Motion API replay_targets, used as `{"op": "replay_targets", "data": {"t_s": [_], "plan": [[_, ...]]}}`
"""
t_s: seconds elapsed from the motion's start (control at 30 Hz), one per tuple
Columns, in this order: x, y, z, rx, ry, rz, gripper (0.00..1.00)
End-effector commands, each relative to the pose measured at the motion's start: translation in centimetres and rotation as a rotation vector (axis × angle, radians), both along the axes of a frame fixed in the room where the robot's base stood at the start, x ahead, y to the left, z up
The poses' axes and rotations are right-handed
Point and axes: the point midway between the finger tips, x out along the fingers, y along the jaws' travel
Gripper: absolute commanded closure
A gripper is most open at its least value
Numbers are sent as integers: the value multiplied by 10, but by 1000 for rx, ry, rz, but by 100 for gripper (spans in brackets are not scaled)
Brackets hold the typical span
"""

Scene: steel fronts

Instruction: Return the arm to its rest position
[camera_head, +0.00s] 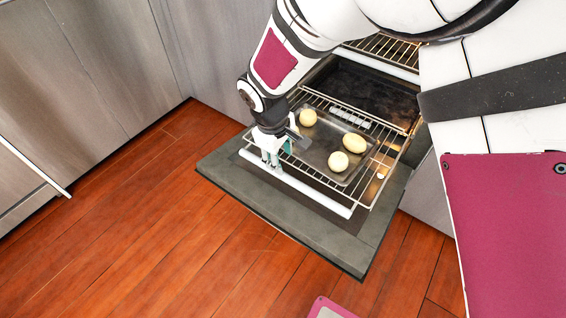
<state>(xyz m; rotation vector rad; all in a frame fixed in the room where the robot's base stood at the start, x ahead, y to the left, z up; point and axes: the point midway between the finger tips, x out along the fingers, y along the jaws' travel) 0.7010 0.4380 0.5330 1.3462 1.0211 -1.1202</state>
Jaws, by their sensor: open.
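My arm reaches down from the top of the head view to the open oven. My gripper (271,158) is open near the left front of the pulled-out wire rack (395,147), over the lowered oven door (225,167). From this angle I cannot tell whether its fingers touch the rack's front bar. Nothing shows held between my fingers.
The oven door (345,243) hangs open over the wooden floor (160,230). Grey cabinet fronts (100,60) stand at the left, with a white handle bar (35,168). Another rack (385,48) sits higher in the oven. The floor at the lower left is clear.

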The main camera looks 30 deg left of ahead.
Motion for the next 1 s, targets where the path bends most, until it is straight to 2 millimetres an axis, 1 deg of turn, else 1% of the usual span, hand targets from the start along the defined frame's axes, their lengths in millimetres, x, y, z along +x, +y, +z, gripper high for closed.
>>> {"op": "replay_targets", "data": {"t_s": [0.03, 0.17, 0.63, 0.73, 0.77, 0.87, 0.97, 1.0], "plan": [[-1, 0, 4, 0, 0, 0, 59], [-2, 0, 8, -1, 0, 0, 59], [-1, -1, 8, -1, 0, -1, 59], [4, -7, 16, 1, -2, -22, 59], [7, -12, 22, 2, -4, -37, 59], [20, -41, 50, 5, -8, -116, 59], [32, -87, 89, 5, -10, -235, 59], [35, -107, 105, 6, -11, -288, 59]]}}
